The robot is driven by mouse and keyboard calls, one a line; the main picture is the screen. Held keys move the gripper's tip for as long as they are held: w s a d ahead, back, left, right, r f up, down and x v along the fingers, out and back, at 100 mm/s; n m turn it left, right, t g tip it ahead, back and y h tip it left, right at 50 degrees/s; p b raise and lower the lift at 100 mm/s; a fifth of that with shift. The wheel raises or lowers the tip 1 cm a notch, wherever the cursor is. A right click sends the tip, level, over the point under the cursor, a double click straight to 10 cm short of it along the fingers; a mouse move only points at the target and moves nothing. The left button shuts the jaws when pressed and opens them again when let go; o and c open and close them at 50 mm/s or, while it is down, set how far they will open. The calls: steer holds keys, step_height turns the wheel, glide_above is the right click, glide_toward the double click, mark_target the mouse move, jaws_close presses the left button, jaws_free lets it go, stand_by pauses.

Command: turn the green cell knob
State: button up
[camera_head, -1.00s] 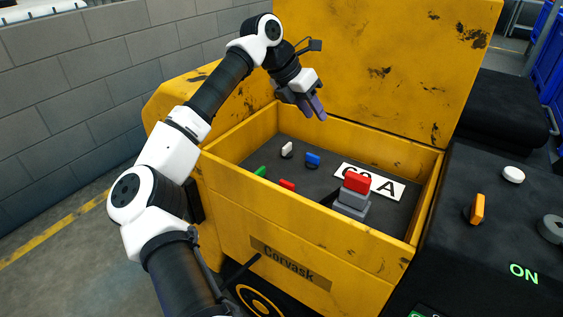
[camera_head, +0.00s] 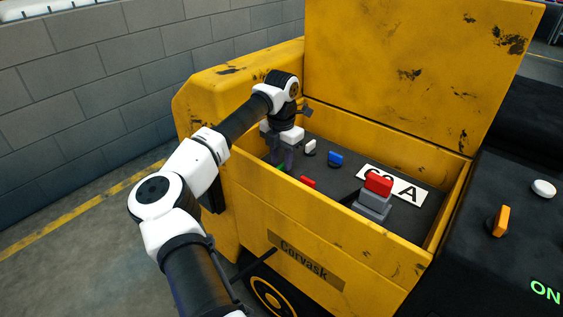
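The green cell knob (camera_head: 281,168) is on the dark floor of the yellow box, near its front left corner. Only a small part of it shows behind my gripper and the front wall. My gripper (camera_head: 284,163) points down inside the box, with its fingers right at the green knob. The fingers overlap in this view, and I cannot tell whether they touch or grip the knob.
Close by stand a white knob (camera_head: 310,146), a blue knob (camera_head: 336,158) and a red knob (camera_head: 308,182). A red switch (camera_head: 378,183) on a grey block stands to the right. The yellow box's front wall (camera_head: 340,222) and raised lid (camera_head: 400,70) bound the space.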

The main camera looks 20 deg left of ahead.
steer(key=shift+f, duration=1.15)
jaws_close()
